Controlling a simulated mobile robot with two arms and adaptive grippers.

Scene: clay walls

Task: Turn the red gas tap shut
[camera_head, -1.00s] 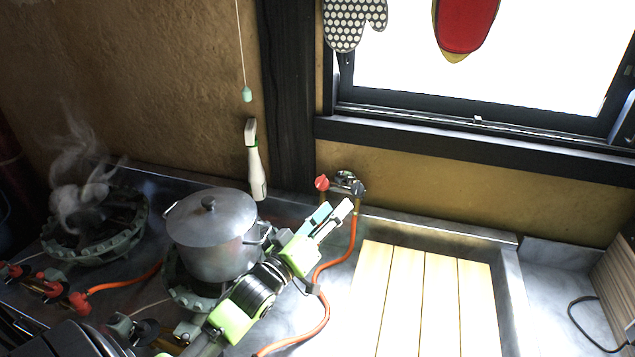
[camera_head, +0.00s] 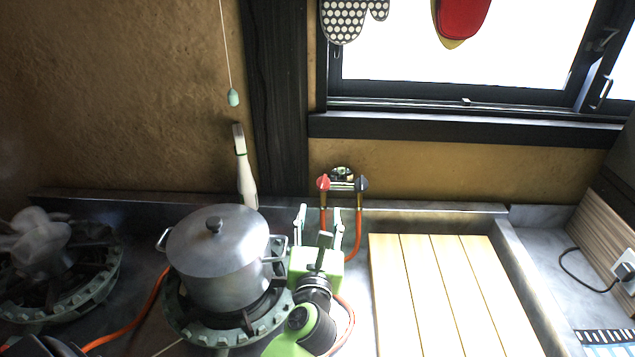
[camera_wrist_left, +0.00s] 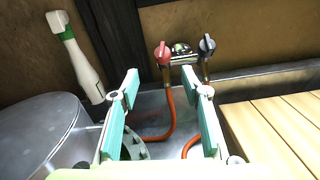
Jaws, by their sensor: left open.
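The red gas tap (camera_head: 323,183) is the left one of two taps on a metal fitting low on the clay wall, with an orange hose below it. In the left wrist view the red tap (camera_wrist_left: 163,53) stands ahead, beyond the fingers and roughly midway between them. My left gripper (camera_head: 318,217) is open and empty, below and in front of the tap, not touching it. Its two teal fingers (camera_wrist_left: 160,96) stand apart in the left wrist view. My right gripper is not in view.
A dark tap (camera_head: 361,184) sits just right of the red one. A lidded pot (camera_head: 222,262) stands on a burner left of my gripper. A white and green lighter-like tool (camera_head: 245,172) leans against the wall. A slatted wooden board (camera_head: 421,290) lies to the right.

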